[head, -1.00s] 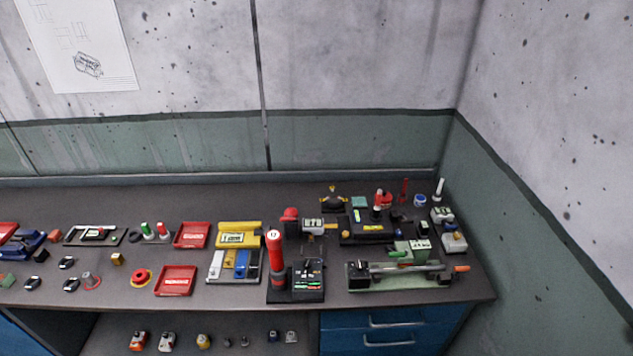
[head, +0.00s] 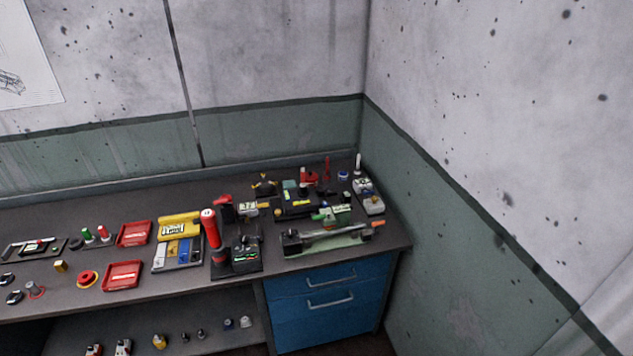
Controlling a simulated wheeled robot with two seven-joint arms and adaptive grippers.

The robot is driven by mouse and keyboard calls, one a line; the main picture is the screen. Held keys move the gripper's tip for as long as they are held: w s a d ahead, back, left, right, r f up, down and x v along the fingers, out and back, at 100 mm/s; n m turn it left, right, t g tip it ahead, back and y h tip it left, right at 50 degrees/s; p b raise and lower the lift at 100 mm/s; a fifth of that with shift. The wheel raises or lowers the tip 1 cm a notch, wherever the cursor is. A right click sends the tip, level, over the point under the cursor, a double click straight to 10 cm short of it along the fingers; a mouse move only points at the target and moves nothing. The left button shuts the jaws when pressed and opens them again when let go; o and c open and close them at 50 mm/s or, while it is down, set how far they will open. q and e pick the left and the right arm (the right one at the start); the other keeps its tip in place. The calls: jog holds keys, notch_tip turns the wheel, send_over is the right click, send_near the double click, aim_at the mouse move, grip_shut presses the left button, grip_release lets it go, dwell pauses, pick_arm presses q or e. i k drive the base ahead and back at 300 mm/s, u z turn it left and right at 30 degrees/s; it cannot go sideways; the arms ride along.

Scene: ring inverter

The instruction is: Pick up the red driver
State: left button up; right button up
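A thin red upright tool (head: 327,168), which looks like the red driver, stands near the back right of the workbench (head: 130,195). It is small in the head view, and its tip and base are hard to make out. It stands beside a round red part (head: 309,176) and a blue-and-white round part (head: 343,175). Neither of my grippers is in view.
A tall red cylinder (head: 211,229) on a black stand (head: 236,266) rises nearer the front edge. A green-based fixture (head: 325,241) lies in front of the tool. Red trays (head: 123,275) are to the left. A wall closes off the right side.

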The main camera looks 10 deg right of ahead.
aim_at(208, 216)
jog(key=z, duration=0.3)
jog(key=i, duration=1.2)
jog(key=u, duration=0.35)
